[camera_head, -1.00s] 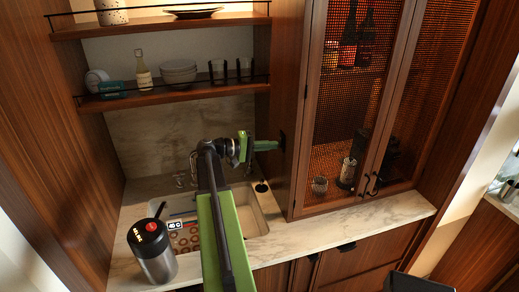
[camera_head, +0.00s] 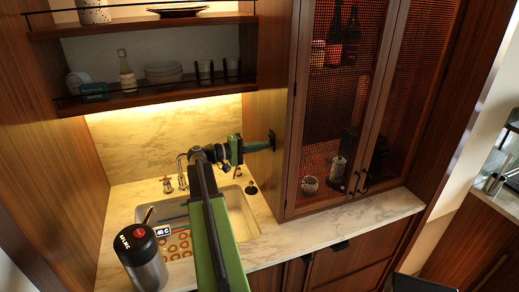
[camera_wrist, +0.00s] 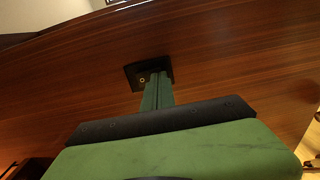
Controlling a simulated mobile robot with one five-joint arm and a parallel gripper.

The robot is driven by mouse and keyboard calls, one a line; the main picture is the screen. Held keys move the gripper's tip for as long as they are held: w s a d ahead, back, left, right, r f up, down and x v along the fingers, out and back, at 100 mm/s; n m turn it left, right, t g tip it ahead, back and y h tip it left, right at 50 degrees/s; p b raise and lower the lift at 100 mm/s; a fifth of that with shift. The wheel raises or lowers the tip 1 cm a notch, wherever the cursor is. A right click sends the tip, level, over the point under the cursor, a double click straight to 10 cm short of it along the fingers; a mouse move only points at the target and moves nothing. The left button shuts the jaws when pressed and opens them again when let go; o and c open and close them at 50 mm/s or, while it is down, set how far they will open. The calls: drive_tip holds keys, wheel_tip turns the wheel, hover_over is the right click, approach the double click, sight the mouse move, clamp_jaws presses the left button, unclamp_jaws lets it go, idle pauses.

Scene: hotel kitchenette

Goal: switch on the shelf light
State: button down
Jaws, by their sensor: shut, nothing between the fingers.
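A warm light glows under the lower shelf (camera_head: 150,99) and brightens the marble backsplash (camera_head: 150,138). A small black switch plate (camera_head: 272,136) is on the wood side panel right of the sink. The plate (camera_wrist: 134,77) also shows in the wrist view, with a small brass-coloured spot on it. My gripper (camera_head: 266,145) is shut and empty, its green fingertips at the plate. In the wrist view the fingertips (camera_wrist: 158,78) cover part of the plate; I cannot tell whether they still press on it.
A sink (camera_head: 243,215) lies below my arm. A dark-lidded steel canister (camera_head: 146,266) stands on the counter at left. A mesh-door cabinet (camera_head: 340,110) is right of the panel.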

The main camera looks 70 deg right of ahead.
drive_tip(key=shift+s+a, duration=0.1)
drive_tip(key=shift+s, duration=0.05)
drive_tip(key=f+b+v, duration=0.2)
drive_tip(key=v, duration=1.2)
drive_tip(key=shift+r, duration=0.15)
